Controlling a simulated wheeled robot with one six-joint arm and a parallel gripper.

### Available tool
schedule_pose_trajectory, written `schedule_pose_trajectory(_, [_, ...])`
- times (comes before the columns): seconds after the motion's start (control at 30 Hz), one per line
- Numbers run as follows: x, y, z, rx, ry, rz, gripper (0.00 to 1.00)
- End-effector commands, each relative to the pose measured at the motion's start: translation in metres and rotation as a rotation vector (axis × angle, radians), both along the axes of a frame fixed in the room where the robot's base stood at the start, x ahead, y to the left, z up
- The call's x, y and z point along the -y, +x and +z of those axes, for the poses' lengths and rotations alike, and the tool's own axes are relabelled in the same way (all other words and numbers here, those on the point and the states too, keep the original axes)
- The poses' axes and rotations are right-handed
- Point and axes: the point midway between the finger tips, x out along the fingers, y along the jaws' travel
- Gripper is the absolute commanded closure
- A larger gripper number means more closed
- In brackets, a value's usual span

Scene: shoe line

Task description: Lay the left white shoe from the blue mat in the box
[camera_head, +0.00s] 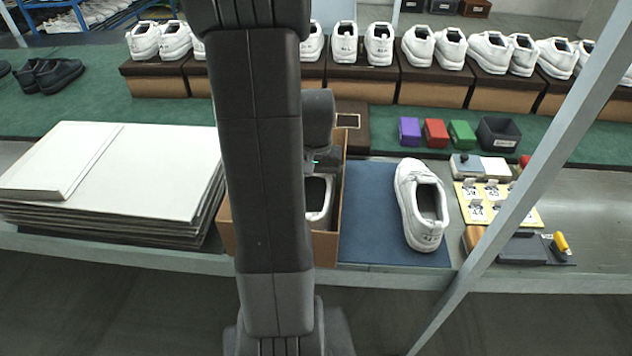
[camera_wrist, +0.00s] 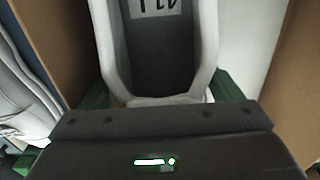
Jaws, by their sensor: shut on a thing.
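My gripper (camera_head: 322,162) is shut on a white shoe (camera_head: 319,213) at its heel end. The shoe is inside the open brown box (camera_head: 326,249), partly hidden by my arm. In the wrist view the shoe (camera_wrist: 208,40) shows its dark insole with a printed label, between the green fingers of my gripper (camera_wrist: 163,96). Box walls (camera_wrist: 294,90) rise on both sides of it. I cannot tell whether its sole touches the box floor. The other white shoe (camera_head: 423,205) lies on the right part of the blue mat (camera_head: 372,215); the mat's left part is bare.
A stack of white sheets (camera_head: 130,180) stands left of the box. Purple, red and green blocks (camera_head: 435,132) and a dark bin (camera_head: 498,134) sit behind the mat. A yellow label board (camera_head: 497,203) lies to its right. A grey post crosses the right side.

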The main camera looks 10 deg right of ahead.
Motion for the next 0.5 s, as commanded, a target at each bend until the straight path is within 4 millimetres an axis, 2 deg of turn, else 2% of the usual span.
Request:
schedule_pose_trajectory(0.47, [0.0001, 0.0001, -0.0076, 0.000, 0.000, 0.000, 0.48])
schedule_pose_trajectory(0.5, [0.0001, 0.0001, -0.0070, 0.000, 0.000, 0.000, 0.09])
